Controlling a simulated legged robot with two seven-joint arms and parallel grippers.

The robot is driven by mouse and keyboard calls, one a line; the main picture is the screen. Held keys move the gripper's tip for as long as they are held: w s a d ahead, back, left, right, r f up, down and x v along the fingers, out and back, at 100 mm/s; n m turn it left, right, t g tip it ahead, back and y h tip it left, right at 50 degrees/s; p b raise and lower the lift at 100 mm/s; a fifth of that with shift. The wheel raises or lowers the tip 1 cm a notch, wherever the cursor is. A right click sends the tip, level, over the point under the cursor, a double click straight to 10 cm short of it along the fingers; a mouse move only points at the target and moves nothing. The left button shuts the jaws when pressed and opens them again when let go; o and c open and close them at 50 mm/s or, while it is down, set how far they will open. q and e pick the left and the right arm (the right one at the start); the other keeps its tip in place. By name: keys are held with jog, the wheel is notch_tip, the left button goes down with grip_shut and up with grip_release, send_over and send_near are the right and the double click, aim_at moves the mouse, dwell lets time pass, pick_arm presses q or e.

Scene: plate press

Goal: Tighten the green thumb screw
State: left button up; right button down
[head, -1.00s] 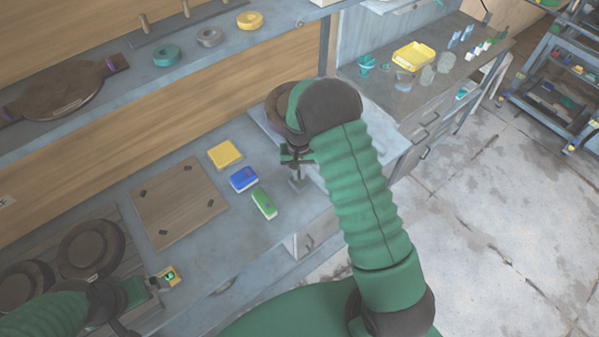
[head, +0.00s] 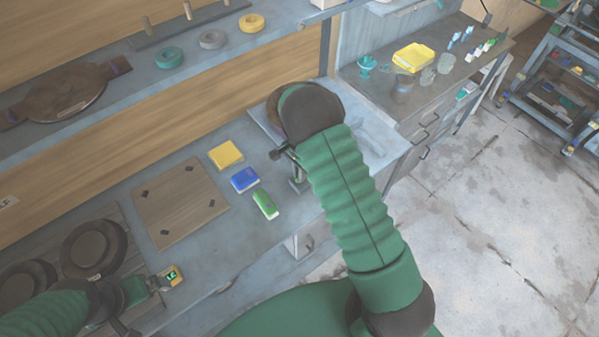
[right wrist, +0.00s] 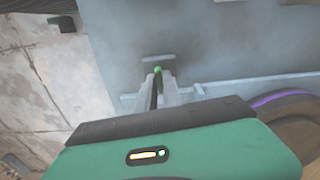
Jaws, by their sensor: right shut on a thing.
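The green thumb screw (right wrist: 157,70) shows in the right wrist view as a small green tip between the ends of my right gripper's fingers. My right gripper (right wrist: 160,88) is shut on it. In the head view my right gripper (head: 282,152) is at the bench's right part, by a small grey metal fixture (head: 298,184); the screw itself is hidden there. My left gripper (head: 138,290) is low at the left, beside a small box with a lit green display (head: 171,276). Its fingers are too unclear to tell whether they are open.
Yellow (head: 226,154), blue (head: 244,179) and green (head: 265,204) blocks lie left of the fixture, near a wooden board (head: 180,205). Dark round plates (head: 93,248) are at the left. A dark round piece with a purple band (right wrist: 285,98) is beside my right gripper.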

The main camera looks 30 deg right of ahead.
jog(key=shift+w+d+r+m, duration=0.15)
jog(key=shift+w+r+m, duration=0.1)
jog(key=shift+m, duration=0.35)
jog(key=c, duration=1.7)
grip_release()
jog(key=shift+f, duration=0.1)
jog(key=shift+o, duration=1)
jog(key=shift+s+f, duration=0.1)
jog(key=shift+f, duration=0.05)
notch_tip(320, 180, up, 17)
jog(key=b, duration=0.2)
jog(key=shift+f, duration=0.15)
